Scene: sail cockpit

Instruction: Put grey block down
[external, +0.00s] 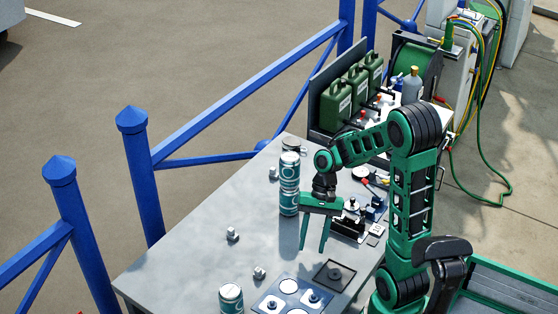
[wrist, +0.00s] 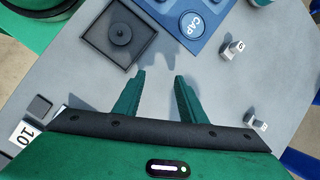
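My gripper (external: 313,247) is open and hangs over the grey table, fingers pointing down. In the wrist view, nothing shows between its fingertips (wrist: 159,76). Several small grey blocks stand on the table: one (external: 232,235) left of the gripper, one (external: 259,273) nearer the front, and one (external: 273,172) by the cans. In the wrist view, one numbered grey block (wrist: 232,51) and another (wrist: 254,119) stand to the right, apart from the fingers. I cannot tell which block the task means.
Stacked teal cans (external: 289,184) stand behind; another can (external: 231,299) stands at the front. Green canisters (external: 336,101) fill the back.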

